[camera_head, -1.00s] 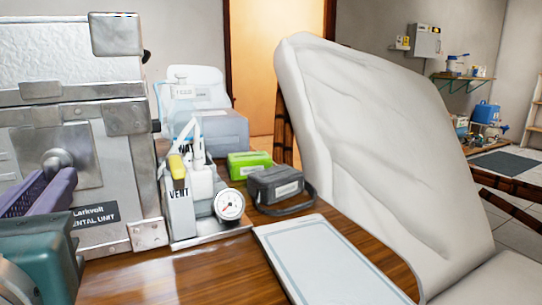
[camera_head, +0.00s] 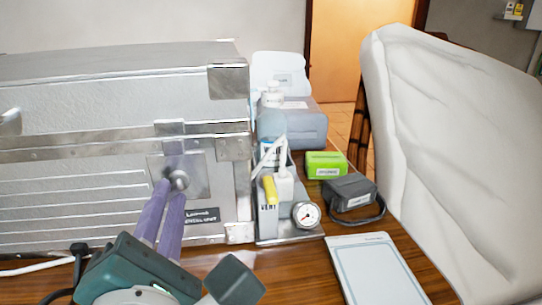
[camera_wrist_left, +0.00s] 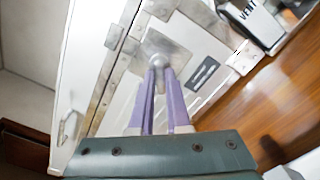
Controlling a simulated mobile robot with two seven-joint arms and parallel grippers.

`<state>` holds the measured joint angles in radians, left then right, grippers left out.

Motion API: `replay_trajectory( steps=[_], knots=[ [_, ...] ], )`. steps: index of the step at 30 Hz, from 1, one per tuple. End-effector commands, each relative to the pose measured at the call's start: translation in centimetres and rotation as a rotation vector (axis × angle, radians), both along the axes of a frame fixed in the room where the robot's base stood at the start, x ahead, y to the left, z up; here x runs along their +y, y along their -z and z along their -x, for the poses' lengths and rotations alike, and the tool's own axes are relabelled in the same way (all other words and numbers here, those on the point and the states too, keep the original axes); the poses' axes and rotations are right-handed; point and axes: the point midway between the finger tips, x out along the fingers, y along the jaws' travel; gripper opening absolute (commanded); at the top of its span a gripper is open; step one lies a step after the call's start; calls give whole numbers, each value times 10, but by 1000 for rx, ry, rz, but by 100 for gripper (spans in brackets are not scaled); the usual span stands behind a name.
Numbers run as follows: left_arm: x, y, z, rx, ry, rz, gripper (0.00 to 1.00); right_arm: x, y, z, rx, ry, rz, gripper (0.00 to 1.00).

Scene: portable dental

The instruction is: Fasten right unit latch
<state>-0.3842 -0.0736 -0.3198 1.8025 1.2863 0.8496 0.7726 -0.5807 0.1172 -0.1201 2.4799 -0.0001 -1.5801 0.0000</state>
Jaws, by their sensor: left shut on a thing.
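The silver dental unit case (camera_head: 70,100) stands on the wooden table at the left, with its lid down. The right unit latch (camera_head: 198,178) is a square metal plate with a round knob (camera_head: 181,179) on the case front, below the lid seam. My left gripper (camera_head: 173,188) reaches up to the knob with its purple fingers shut on it. The wrist view also shows the fingers (camera_wrist_left: 160,66) meeting at the knob (camera_wrist_left: 159,59). The fingertips hide part of the knob. My right gripper is in neither view.
A green box (camera_head: 326,165), a dark grey box (camera_head: 350,193), a pale flat tray (camera_head: 378,272) and a white chair (camera_head: 440,130) lie farther right.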

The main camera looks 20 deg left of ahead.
Motion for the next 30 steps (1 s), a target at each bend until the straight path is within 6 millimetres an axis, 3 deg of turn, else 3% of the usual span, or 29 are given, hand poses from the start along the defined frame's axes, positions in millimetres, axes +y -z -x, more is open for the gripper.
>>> replay_trajectory(
  steps=[1, 12, 30],
  knots=[
    [0, -4, 0, 28, -1, -37, 0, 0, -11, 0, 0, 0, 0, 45],
    [2, -6, 1, 200, -1, -318, 0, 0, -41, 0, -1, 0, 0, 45],
    [2, -6, 1, 331, 1, -536, 0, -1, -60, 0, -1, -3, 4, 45]
  ],
)
